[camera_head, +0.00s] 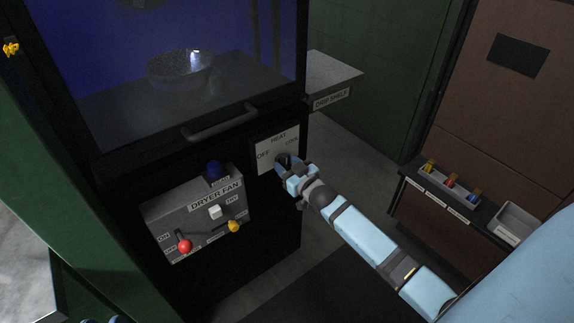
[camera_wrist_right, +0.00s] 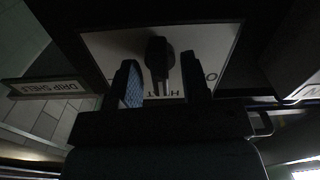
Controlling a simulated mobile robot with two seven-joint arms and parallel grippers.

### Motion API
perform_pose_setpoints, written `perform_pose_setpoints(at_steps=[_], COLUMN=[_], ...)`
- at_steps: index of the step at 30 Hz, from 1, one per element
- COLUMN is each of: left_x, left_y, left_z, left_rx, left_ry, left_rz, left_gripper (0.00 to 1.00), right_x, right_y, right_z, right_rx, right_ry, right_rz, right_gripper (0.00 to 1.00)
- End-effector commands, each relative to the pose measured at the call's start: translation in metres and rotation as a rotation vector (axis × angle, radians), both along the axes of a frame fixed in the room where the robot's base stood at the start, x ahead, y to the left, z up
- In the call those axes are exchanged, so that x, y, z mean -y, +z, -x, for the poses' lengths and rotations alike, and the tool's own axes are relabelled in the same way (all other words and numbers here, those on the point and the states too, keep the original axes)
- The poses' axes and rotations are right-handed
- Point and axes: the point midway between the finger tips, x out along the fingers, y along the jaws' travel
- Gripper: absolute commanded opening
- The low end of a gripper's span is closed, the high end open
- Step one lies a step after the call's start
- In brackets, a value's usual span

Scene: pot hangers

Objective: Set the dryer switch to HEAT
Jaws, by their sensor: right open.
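The dryer switch is a black knob (camera_wrist_right: 158,58) on a white plate (camera_head: 264,157) on the dark cabinet's front. The plate reads HEAT at the top and OFF at the left; the right label is hard to read. My right gripper (camera_head: 284,162) is at the plate and covers most of the knob in the head view. In the right wrist view, where the plate is upside down, the open fingers (camera_wrist_right: 162,85) stand on either side of the knob, with gaps visible. I cannot tell surely which label the knob points to.
A grey DRYER FAN panel (camera_head: 197,213) with a red-knobbed lever (camera_head: 184,246), a yellow knob (camera_head: 234,226) and a blue knob (camera_head: 214,171) is left of the plate. A handle (camera_head: 219,122) is above. A drip shelf (camera_head: 333,72) juts out right. A bench (camera_head: 412,192) stands right.

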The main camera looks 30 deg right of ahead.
Motion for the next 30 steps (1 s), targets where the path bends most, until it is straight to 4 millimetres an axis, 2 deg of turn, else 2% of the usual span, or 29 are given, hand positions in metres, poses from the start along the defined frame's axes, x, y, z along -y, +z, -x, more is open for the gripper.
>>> perform_pose_setpoints(at_steps=[15,30], left_x=[0.000,-0.001], left_y=[0.029,0.024], left_z=[0.000,0.000], left_rx=[0.000,-0.013], left_ry=[0.000,0.003], left_rz=[0.000,-0.008], left_gripper=[0.43,0.43], right_x=[0.003,0.004], right_y=[0.002,0.000], right_z=[0.045,0.050], right_rx=[-0.001,0.000], right_ry=[0.000,0.000], right_rz=[0.000,0.001], right_gripper=[0.43,0.43])
